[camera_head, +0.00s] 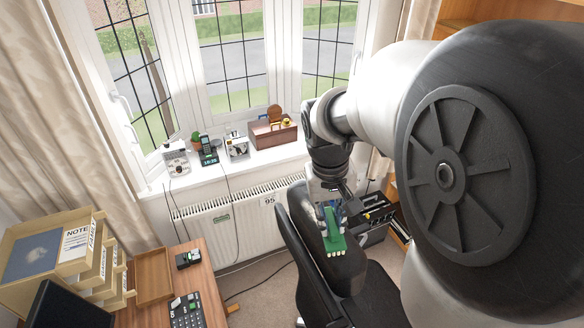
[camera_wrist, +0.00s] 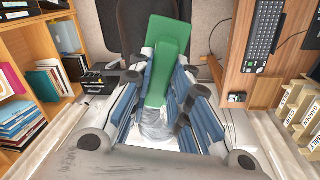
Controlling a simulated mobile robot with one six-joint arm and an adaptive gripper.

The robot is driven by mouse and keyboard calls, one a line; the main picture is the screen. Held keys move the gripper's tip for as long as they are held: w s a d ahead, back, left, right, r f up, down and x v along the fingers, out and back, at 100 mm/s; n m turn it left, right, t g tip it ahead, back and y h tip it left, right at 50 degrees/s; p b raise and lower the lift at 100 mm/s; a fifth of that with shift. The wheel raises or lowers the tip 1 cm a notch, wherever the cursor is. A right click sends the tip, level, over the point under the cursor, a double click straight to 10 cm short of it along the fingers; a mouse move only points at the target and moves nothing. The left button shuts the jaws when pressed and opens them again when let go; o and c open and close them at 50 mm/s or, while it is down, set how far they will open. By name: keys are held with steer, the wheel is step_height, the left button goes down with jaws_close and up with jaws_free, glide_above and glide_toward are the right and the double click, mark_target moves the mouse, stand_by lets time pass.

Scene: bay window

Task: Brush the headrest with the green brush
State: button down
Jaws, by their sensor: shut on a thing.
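My gripper (camera_head: 331,212) is shut on the green brush (camera_head: 334,238), which hangs down with pale bristles at its lower end. In the wrist view the brush (camera_wrist: 164,62) sticks out from between the blue-padded fingers of my gripper (camera_wrist: 160,100). A black office chair (camera_head: 291,240) stands below. Its dark rounded pad (camera_head: 348,268), which looks like the headrest, lies right behind and under the brush. I cannot tell whether the bristles touch it. In the wrist view the dark chair (camera_wrist: 131,30) is partly hidden by the brush.
A wooden desk (camera_head: 212,300) with a phone (camera_head: 187,312) and a tray (camera_head: 153,275) is at the lower left. A windowsill (camera_head: 215,170) with several small objects and a radiator (camera_head: 235,235) are behind. Bookshelves (camera_wrist: 30,75) stand left in the wrist view.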

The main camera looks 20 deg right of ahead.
steer(key=shift+d+f+b, duration=0.1)
steer(key=shift+f+b, duration=0.4)
steer(key=shift+f, duration=0.2)
steer(key=shift+w+r+p, duration=0.15)
steer(key=shift+w+p, duration=0.35)
steer(key=shift+w, duration=1.15)
steer(key=shift+w+a+f+p, duration=0.1)
steer(key=shift+w+p, duration=0.45)
steer(key=shift+w, duration=1.3)
steer(key=shift+w+a+f+p, duration=0.1)
steer(key=shift+w+p, duration=0.4)
steer(key=shift+w, duration=1.35)
steer(key=shift+w+p, duration=0.9)
steer(key=shift+w, duration=1)
steer(key=shift+r, duration=0.15)
steer(key=shift+s, duration=0.15)
